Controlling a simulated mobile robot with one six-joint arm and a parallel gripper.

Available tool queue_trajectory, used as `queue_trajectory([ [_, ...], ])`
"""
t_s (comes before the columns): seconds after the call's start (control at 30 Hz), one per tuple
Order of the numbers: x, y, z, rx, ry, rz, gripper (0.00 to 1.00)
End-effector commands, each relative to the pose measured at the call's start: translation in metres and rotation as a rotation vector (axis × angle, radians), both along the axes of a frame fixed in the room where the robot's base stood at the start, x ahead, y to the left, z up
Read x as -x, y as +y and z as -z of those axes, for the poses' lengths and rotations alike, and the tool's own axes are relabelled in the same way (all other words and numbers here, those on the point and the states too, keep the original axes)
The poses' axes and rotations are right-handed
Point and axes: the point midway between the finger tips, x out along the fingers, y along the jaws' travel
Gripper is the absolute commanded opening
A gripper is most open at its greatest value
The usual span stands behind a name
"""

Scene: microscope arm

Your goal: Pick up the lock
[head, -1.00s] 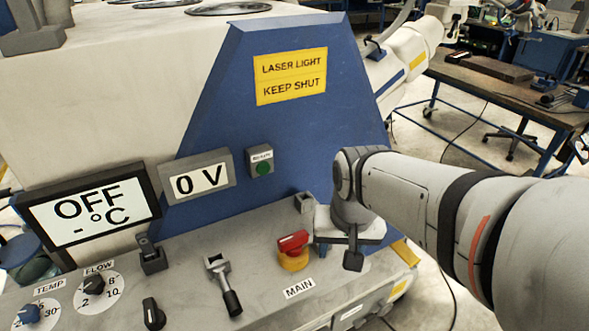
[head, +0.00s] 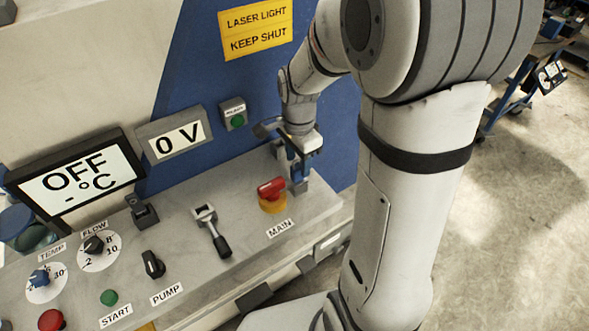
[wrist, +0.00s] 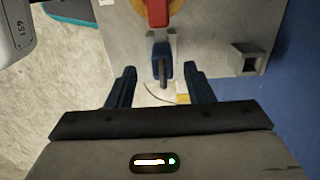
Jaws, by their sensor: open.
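My gripper (wrist: 159,70) is open, with one dark blue finger on each side of the lock and a visible gap to each. In the head view my gripper (head: 297,158) points down at the panel's right end, just behind the red MAIN switch (head: 271,189). The lock cannot be clearly told from the fingers there.
A blue wall (head: 200,80) with a laser sign (head: 255,28) rises behind. A square grey socket (wrist: 248,60) stands right of the lock in the wrist view.

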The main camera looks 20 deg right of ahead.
Motion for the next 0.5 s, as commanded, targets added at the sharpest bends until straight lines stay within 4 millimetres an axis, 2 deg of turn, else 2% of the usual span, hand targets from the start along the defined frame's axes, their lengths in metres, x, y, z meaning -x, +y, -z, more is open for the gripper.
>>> queue_trajectory([
  [0.2,0.0,0.001,0.028,0.0,0.003,0.0,0.47],
  [0.5,-0.001,0.001,0.032,0.0,-0.001,0.0,0.46],
])
